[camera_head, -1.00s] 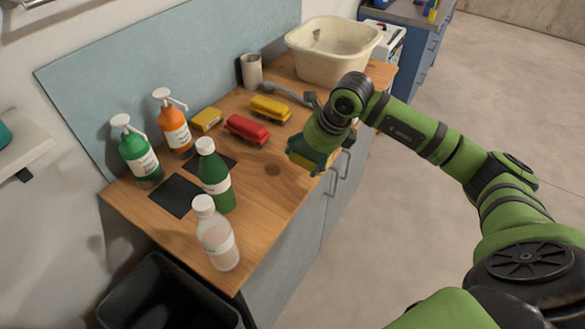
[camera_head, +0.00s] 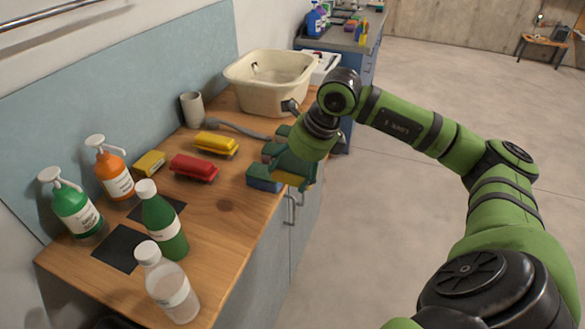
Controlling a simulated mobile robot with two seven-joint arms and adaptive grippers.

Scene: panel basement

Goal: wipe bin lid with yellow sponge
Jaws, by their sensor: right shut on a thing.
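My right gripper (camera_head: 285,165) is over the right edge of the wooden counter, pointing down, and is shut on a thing. A yellow strip, which looks like the yellow sponge (camera_head: 289,179), shows low between its green fingers; the fingers hide most of it. A blue block with a greenish top (camera_head: 263,178) is just left of the fingers; I cannot tell whether they touch. Another yellow block (camera_head: 150,163) lies farther left on the counter. No bin lid can be made out. My left gripper is not in view.
On the counter (camera_head: 228,240) are a red brush (camera_head: 195,167), a yellow brush (camera_head: 215,144), a grey cup (camera_head: 192,109), a cream tub (camera_head: 268,85), two pump bottles, a green bottle (camera_head: 164,228) and a clear bottle (camera_head: 167,283). Open floor lies right.

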